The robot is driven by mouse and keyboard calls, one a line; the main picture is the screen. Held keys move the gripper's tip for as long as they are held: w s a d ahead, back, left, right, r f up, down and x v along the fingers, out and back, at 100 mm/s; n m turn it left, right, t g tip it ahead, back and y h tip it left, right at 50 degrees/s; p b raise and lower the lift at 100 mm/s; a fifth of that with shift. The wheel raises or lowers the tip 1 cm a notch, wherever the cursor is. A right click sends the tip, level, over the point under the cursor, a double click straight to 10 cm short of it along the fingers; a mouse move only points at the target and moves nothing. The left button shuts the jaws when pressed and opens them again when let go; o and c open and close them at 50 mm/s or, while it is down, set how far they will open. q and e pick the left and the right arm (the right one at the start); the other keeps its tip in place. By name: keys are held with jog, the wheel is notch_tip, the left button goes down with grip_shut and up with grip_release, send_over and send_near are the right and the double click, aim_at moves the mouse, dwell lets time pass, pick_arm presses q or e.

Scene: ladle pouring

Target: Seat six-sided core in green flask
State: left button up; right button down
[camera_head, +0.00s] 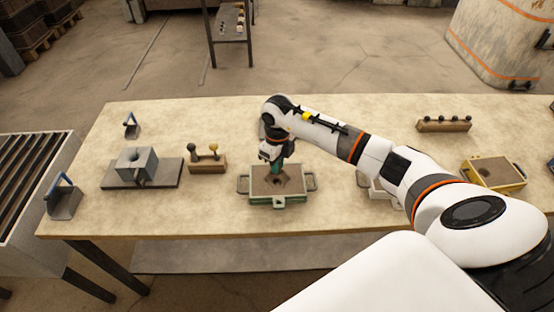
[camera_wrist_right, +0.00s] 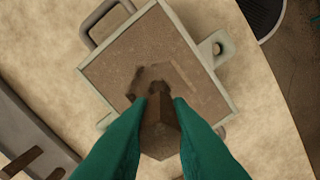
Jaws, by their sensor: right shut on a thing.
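The green flask (camera_head: 277,200) stands on the table, filled with brown sand that has a dark cavity near its middle. In the right wrist view its pale green frame (camera_wrist_right: 217,75) surrounds the sand and the many-sided cavity (camera_wrist_right: 172,73). My right gripper (camera_head: 276,168) points down over the flask. Its green fingers are shut on a brown core (camera_wrist_right: 160,132), which shows between them in the wrist view, in front of the cavity's near edge. The gap between core and sand is hard to judge. My left gripper is not in view.
A wooden rack (camera_head: 208,167) with a dark and a yellow knob stands left of the flask, beside a grey block (camera_head: 137,160) on a plate. A yellow flask (camera_head: 495,172) and another wooden rack (camera_head: 443,125) are at the right. My right arm partly hides a pale flask (camera_head: 374,186).

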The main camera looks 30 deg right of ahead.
notch_tip(320, 180, down, 4)
jog(key=b, duration=0.2)
jog(key=shift+f+b, duration=0.25)
jog(key=shift+b, duration=0.15)
jog(key=shift+f, duration=0.35)
jog(key=shift+b, duration=0.4)
dwell(0.4)
jog(key=shift+f+b, duration=0.45)
jog(key=shift+f, duration=0.1)
jog(key=c, duration=1.6)
grip_release()
